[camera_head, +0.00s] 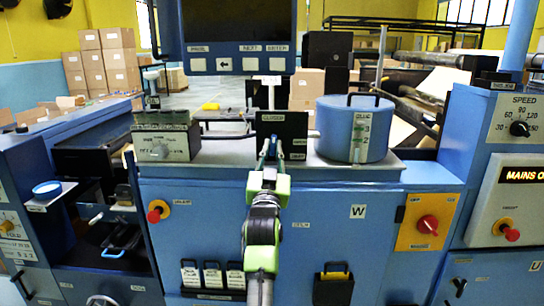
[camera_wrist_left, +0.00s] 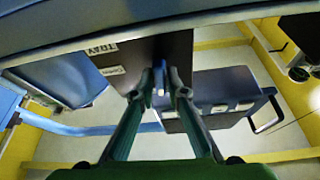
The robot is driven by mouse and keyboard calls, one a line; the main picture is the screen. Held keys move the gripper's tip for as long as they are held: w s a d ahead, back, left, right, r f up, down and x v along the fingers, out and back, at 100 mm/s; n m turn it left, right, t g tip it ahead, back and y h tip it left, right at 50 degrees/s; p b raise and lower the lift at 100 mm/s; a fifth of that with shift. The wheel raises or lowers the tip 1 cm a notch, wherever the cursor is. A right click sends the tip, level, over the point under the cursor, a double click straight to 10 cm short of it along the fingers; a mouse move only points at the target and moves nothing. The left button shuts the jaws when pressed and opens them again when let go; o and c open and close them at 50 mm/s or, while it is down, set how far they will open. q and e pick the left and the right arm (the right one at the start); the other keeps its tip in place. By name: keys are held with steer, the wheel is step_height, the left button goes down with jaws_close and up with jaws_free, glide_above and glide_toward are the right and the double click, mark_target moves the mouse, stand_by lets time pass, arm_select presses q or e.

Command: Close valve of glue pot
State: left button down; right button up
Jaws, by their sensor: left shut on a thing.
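The glue pot (camera_head: 376,140) is a blue cylinder with a dark lid handle and a level scale on its front, standing on the grey top of the blue machine. A small black box (camera_head: 294,122) with white labels stands left of it. My left gripper (camera_head: 271,150) reaches up in front of this box, with its fingertips at the box's front face. I cannot tell for certain whether this peg is the valve. My right gripper is not in view.
A monitor panel (camera_head: 237,45) hangs above. A red switch on a yellow plate (camera_head: 415,215) is at the right front.

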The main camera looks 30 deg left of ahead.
arm_select(q)
steer(key=shift+f+n+y, duration=0.15)
steer(key=shift+n+y, duration=0.25)
steer(key=shift+n, duration=0.4)
steer(key=shift+n+g+b, duration=0.3)
steer(key=c, duration=2.1)
jaws_free()
step_height(320, 180, up, 10)
steer(key=shift+r, duration=0.1)
steer(key=shift+d, duration=0.1)
